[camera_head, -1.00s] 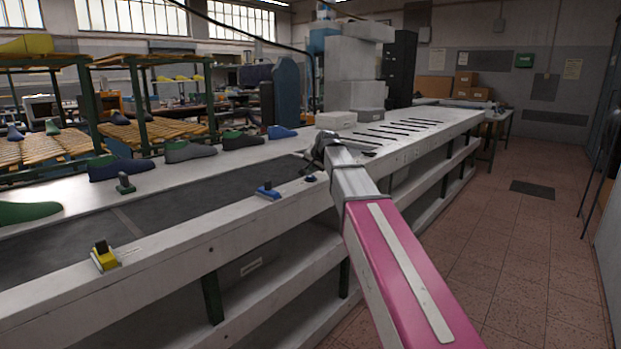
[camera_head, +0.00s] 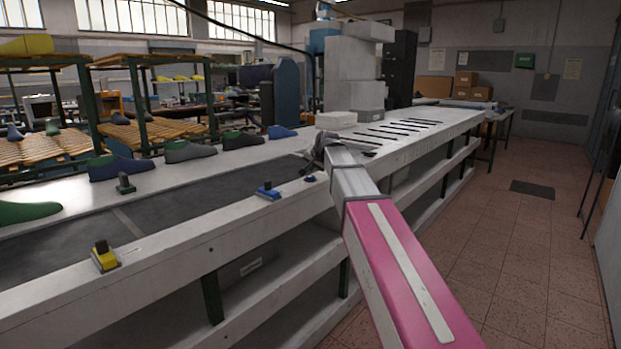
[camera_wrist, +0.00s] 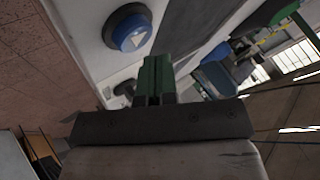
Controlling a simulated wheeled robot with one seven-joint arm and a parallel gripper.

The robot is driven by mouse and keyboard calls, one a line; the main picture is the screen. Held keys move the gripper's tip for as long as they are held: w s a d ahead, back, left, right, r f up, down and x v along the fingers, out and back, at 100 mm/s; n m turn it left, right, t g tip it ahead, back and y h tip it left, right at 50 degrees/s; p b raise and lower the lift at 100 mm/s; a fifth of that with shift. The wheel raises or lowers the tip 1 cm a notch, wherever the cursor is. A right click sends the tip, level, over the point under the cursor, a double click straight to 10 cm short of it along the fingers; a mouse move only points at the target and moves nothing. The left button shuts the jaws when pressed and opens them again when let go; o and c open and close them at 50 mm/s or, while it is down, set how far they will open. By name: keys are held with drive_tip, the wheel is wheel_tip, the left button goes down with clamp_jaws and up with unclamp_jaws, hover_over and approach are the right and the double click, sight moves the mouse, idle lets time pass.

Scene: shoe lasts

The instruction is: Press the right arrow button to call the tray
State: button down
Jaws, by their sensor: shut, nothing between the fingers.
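A round blue button with a white arrow-like triangle (camera_wrist: 130,33) sits in a grey ring on the pale surface in the wrist view. A small blue button (camera_head: 310,178) shows on the bench's front rail in the head view, just below my gripper (camera_head: 308,155). In the wrist view, my gripper's green fingers (camera_wrist: 157,66) are shut with nothing between them. Their tips are just right of and below the arrow button in the picture; I see no clear contact. A second, dark button-like piece (camera_wrist: 124,88) is partly hidden beside the fingers.
Several shoe lasts, including a grey one (camera_head: 190,151), line the bench's far side. A dark strip (camera_head: 185,197) runs along the bench.

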drive_tip(key=shift+f, duration=0.15)
drive_tip(key=shift+f, duration=0.25)
